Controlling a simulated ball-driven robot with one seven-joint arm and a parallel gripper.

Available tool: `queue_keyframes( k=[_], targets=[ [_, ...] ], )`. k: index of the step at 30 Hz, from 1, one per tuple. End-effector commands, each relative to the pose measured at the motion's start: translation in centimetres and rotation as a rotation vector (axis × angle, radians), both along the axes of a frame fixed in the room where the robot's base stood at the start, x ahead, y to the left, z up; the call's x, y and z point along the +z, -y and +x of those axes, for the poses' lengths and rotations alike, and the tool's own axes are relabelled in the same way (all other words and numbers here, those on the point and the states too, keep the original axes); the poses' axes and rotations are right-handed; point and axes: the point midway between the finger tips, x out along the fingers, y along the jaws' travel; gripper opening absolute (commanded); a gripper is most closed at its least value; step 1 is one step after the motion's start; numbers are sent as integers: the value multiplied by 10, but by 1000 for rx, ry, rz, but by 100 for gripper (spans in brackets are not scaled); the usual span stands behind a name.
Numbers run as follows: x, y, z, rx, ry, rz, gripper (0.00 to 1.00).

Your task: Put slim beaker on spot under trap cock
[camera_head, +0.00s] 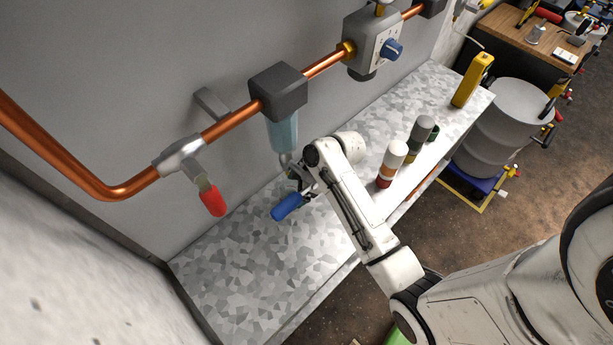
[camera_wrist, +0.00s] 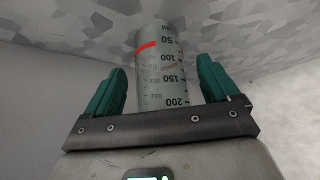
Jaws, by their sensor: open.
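The slim beaker (camera_wrist: 162,85) is a clear, graduated cylinder with a red line, seen in the wrist view. It is between the two teal fingers of my gripper (camera_wrist: 160,66), which is open with gaps visible on both sides. I cannot make out the beaker in the head view, where my arm covers much of that area. The trap (camera_head: 283,130), with a dark head and bluish clear bowl, hangs from the copper pipe. Below it is a cock with a blue handle (camera_head: 288,207), close to my wrist. The spot is not visible.
The speckled shelf (camera_head: 235,265) is clear at its left end. A white-and-orange container (camera_head: 391,163), a grey-and-green one (camera_head: 419,135) and a yellow device (camera_head: 472,80) stand on the right. A red-handled valve (camera_head: 211,200) hangs at left. A grey drum (camera_head: 500,125) stands beyond the shelf.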

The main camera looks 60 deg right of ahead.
Motion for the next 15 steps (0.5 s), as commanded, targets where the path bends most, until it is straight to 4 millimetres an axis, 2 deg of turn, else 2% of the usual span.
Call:
queue_keyframes(
  k=[9, 15],
  targets=[
    [55, 20, -28, -3, 4, -2, 88],
    [80, 29, -42, -2, 2, -2, 88]
  ],
)
